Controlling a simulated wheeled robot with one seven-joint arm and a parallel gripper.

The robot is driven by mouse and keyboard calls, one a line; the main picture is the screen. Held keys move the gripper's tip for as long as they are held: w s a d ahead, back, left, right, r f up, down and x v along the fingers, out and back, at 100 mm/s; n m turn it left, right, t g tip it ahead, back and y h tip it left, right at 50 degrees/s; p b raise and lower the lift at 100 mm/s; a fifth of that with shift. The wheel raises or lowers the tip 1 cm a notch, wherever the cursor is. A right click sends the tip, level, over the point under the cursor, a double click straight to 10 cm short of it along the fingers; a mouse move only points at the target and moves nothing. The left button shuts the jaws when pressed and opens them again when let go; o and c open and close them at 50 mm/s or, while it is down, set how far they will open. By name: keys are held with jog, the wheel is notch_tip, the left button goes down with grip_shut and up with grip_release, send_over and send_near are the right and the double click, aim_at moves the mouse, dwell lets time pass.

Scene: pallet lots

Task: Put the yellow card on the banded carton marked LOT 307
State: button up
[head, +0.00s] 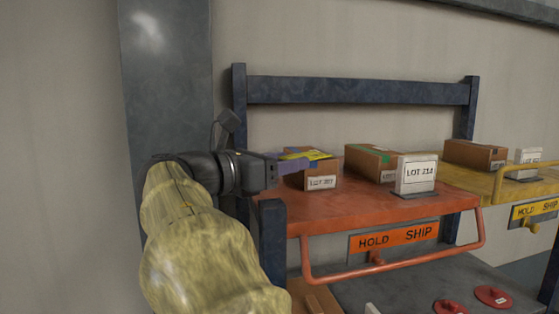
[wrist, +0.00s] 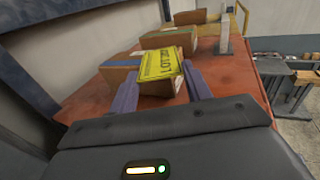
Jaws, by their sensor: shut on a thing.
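The yellow card (head: 310,154) is between the fingers of my gripper (head: 296,163), at the top of a brown carton (head: 321,174) on the orange deck. The carton's white label is small and appears to read LOT 307. In the wrist view my gripper (wrist: 160,88) has one purple finger on each side of the yellow card (wrist: 160,64), which bears black print. A blue band shows on the carton (wrist: 118,75) beside the card. I cannot tell whether the card touches the carton's top.
A green-taped carton (head: 370,160) stands to the right, behind a white LOT 234 sign (head: 416,174). The orange deck (head: 350,206) has a HOLD SHIP plate (head: 395,240) and a front rail. A yellow deck (head: 515,190) at right bears another carton (head: 474,154).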

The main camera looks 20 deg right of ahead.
jog(key=shift+f, duration=0.2)
jog(key=o, duration=0.9)
jog(key=shift+r, duration=0.15)
jog(key=shift+a+r, duration=0.1)
jog(key=shift+r, duration=0.05)
jog(key=b+v, duration=0.4)
jog(key=v, duration=0.8)
jog(key=shift+b, duration=0.4)
